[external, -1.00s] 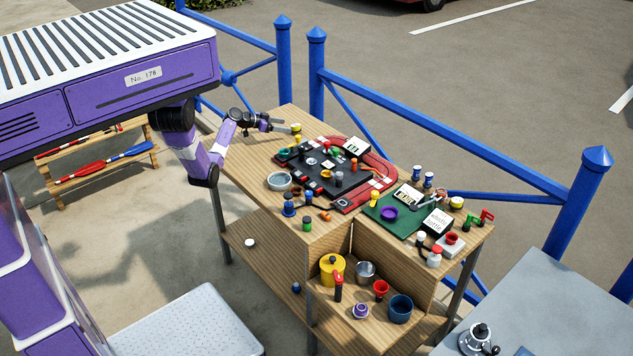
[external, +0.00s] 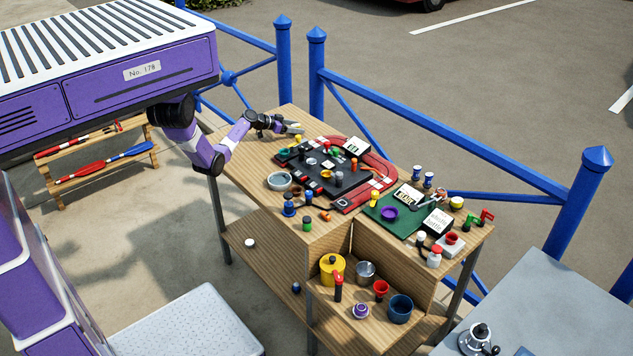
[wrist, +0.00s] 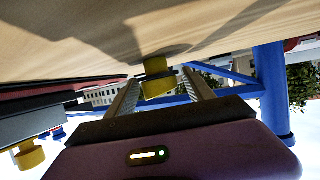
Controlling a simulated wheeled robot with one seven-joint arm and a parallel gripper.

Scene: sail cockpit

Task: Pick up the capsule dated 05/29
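My gripper (external: 294,128) is low over the far left corner of the wooden table, with its fingers spread. In the wrist view, a small yellow capped piece (wrist: 158,85) stands between the two open fingers (wrist: 160,78), apart from both as far as I can see. It has a dark band near its middle. In the external view the fingers mostly hide it. Another yellow piece (external: 298,140) stands nearby at the black board's edge; it also shows in the wrist view (wrist: 28,158). No 05/29 date is readable on any piece.
A black board (external: 345,178) with several small pieces lies right of the gripper. A green mat (external: 382,212) with a purple ring and labelled boxes is farther right. A grey ring dish (external: 279,181) stands at the front. Blue railings (external: 450,150) run behind the table.

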